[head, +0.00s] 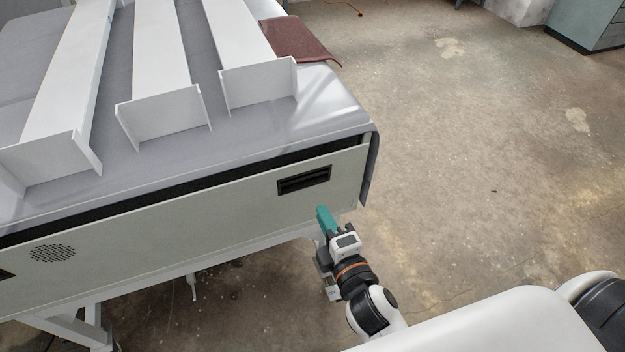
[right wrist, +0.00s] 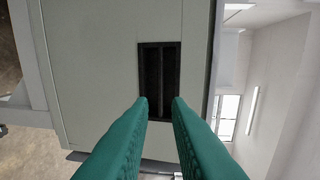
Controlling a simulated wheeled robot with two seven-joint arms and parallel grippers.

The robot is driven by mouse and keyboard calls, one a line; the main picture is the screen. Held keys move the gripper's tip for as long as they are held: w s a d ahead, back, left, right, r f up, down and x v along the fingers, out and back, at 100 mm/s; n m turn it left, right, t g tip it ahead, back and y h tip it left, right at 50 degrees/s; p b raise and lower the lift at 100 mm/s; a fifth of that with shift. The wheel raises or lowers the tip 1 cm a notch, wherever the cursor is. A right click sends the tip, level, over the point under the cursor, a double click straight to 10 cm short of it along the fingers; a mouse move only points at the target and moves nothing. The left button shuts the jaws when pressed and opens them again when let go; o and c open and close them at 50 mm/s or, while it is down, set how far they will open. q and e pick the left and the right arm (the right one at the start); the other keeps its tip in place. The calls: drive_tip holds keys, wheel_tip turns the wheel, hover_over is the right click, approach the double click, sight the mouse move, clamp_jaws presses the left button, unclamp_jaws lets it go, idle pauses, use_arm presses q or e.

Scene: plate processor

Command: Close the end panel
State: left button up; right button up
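The end panel (head: 170,232) is a long pale grey-green board on the near side of the plate processor. A dark gap runs along its top edge, between it and the grey top, so it stands slightly open. My right gripper (head: 322,210) has green fingers and is just below and right of the right handle. In the right wrist view its two fingers (right wrist: 160,103) are apart with nothing between them, pointing at the handle (right wrist: 160,70). My left gripper is out of view.
White channel-shaped rails (head: 165,120) lie on the grey top (head: 260,130). A dark red flap (head: 300,40) shows at the far edge. White legs (head: 95,325) stand under the machine. The concrete floor (head: 480,150) to the right is clear, with a grey-green cabinet (head: 588,25) far off.

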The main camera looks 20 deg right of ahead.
approach(306, 183)
wheel_tip(306, 183, up, 3)
drive_tip(key=w, duration=0.5)
drive_tip(key=w+a+f+b, duration=0.1)
drive_tip(key=w, duration=0.1)
drive_tip(key=shift+w, duration=0.5)
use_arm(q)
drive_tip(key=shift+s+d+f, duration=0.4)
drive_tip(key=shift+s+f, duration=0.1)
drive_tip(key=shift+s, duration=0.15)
use_arm(e)
clamp_jaws()
